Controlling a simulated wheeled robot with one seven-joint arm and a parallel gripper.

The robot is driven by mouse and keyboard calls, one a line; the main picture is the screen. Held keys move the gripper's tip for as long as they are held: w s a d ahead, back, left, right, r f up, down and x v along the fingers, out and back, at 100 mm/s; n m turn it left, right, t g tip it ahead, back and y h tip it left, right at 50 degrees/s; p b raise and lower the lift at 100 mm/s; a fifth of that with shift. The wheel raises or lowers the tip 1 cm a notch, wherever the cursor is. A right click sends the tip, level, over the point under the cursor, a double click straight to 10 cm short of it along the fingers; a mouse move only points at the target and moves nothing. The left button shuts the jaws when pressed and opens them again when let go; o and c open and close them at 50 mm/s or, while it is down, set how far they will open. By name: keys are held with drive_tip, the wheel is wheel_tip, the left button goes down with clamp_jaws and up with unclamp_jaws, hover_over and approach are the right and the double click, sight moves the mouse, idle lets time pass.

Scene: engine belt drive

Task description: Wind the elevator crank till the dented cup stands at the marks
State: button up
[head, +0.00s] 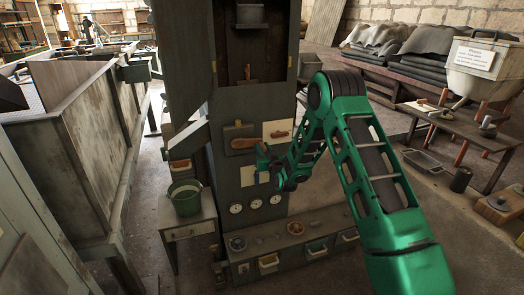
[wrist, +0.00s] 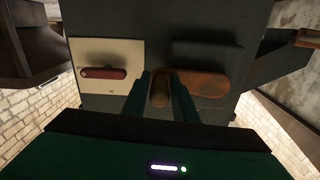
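The tall dark elevator casing (head: 225,105) stands in the middle of the head view. A grey cup (head: 250,15) shows high in its open window; I cannot make out a dent or the marks. The brown wooden crank (head: 243,143) is on the casing front below the window. It also shows in the wrist view (wrist: 205,84), with its round handle (wrist: 160,93) sticking out towards my gripper. My gripper (head: 263,157) is at the crank's right end. In the wrist view its two fingers stand one on each side of the handle; whether they press on it is unclear.
A pale plate with a red handle (head: 279,133) is right beside the crank. Dials (head: 255,204) and a shelf with small bins (head: 268,262) are below. A green bucket (head: 186,198) stands on a small table at left.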

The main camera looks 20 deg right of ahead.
clamp_jaws()
drive_tip(key=shift+f, duration=0.15)
drive_tip(key=a+f+m, duration=0.7)
drive_tip(key=a+m, duration=0.1)
drive_tip(key=m, duration=0.9)
drive_tip(key=shift+s+a+f, duration=0.25)
drive_tip(key=shift+s+a, duration=0.05)
drive_tip(key=shift+s, duration=0.05)
idle(0.3)
